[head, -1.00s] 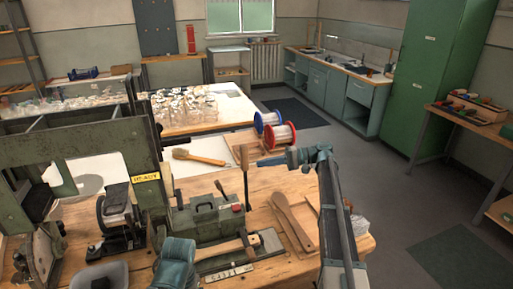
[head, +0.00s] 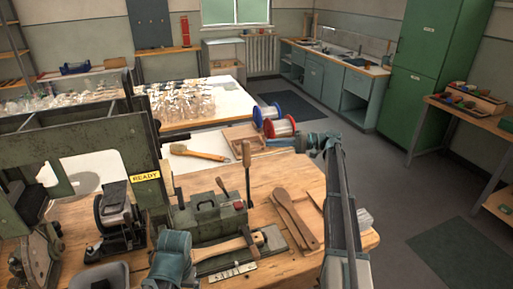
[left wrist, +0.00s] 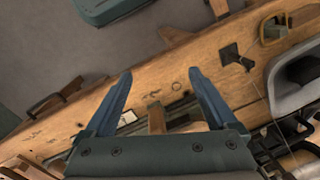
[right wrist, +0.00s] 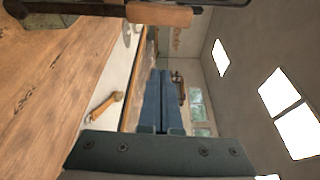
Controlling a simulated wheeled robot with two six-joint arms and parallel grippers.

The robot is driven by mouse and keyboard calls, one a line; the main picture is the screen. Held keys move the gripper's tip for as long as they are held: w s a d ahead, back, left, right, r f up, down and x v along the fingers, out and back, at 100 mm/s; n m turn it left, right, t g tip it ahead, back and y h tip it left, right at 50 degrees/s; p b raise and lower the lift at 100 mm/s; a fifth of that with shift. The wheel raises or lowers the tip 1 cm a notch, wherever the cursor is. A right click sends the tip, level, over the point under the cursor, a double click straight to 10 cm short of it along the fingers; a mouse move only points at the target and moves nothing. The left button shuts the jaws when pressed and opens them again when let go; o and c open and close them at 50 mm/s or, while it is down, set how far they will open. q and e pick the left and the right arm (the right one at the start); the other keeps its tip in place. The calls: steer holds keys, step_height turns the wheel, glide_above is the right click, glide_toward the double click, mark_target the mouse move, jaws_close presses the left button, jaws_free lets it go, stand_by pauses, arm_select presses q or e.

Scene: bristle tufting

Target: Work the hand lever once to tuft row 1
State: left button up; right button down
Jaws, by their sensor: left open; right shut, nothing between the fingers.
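The hand lever (head: 247,158) has a wooden grip on a dark shaft and stands upright beside the green machine box (head: 207,216). Its wooden grip (right wrist: 160,15) lies across the top of the right wrist view. My right gripper (head: 269,143) is shut and empty, just right of the grip in the head view, with no contact visible. Its closed fingers (right wrist: 161,76) point away from that camera. My left gripper (left wrist: 160,76) is open over the bench; in the head view its fingers are hard to make out. A wooden brush body (head: 220,252) lies in front of the box. A yellow sign (head: 146,176) reads READY.
Wooden paddle-shaped pieces (head: 292,218) lie right of the box. A brush (head: 198,153) lies on a pale surface behind, near red and blue spools (head: 279,127). A grey bin (head: 107,275) stands at the front left. Open floor lies right of the bench.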

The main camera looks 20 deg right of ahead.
arm_select(q)
steer(key=shift+f, duration=0.15)
steer(key=shift+r, duration=0.2)
arm_select(e)
steer(key=s+a, duration=0.1)
steer(key=a, duration=0.8)
steer(key=shift+a, duration=0.1)
